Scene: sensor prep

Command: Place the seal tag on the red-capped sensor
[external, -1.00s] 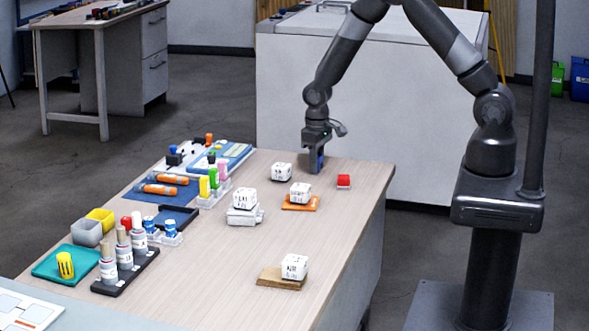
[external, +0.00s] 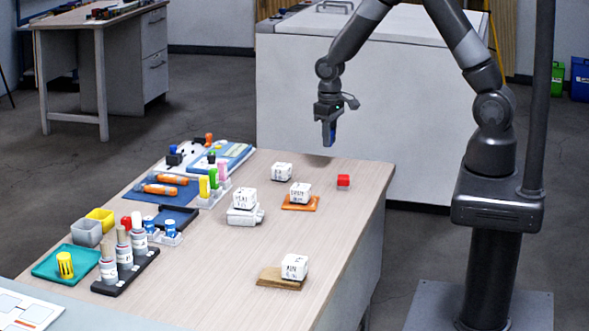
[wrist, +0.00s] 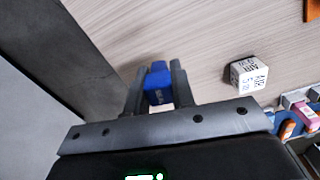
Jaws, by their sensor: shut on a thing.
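My gripper (external: 328,136) is raised above the far end of the table, shut on a small blue block (external: 328,131). The wrist view shows the blue block (wrist: 158,83) between the two fingers (wrist: 158,88). I cannot tell whether this block is the seal tag. A small red-topped piece (external: 343,181) with a paler bottom stands alone on the table, to the right of and below my gripper in the external view. A red-capped vial (external: 126,223) stands at the left among other vials, partly hidden. I cannot tell which of these two is the red-capped sensor.
White lettered cubes stand on the table (external: 225,275): one bare (external: 281,172), others on an orange pad (external: 300,207), a white stand (external: 244,215) and a brown board (external: 281,281). A black bottle rack (external: 125,275), cups and trays crowd the left. The right edge is mostly clear.

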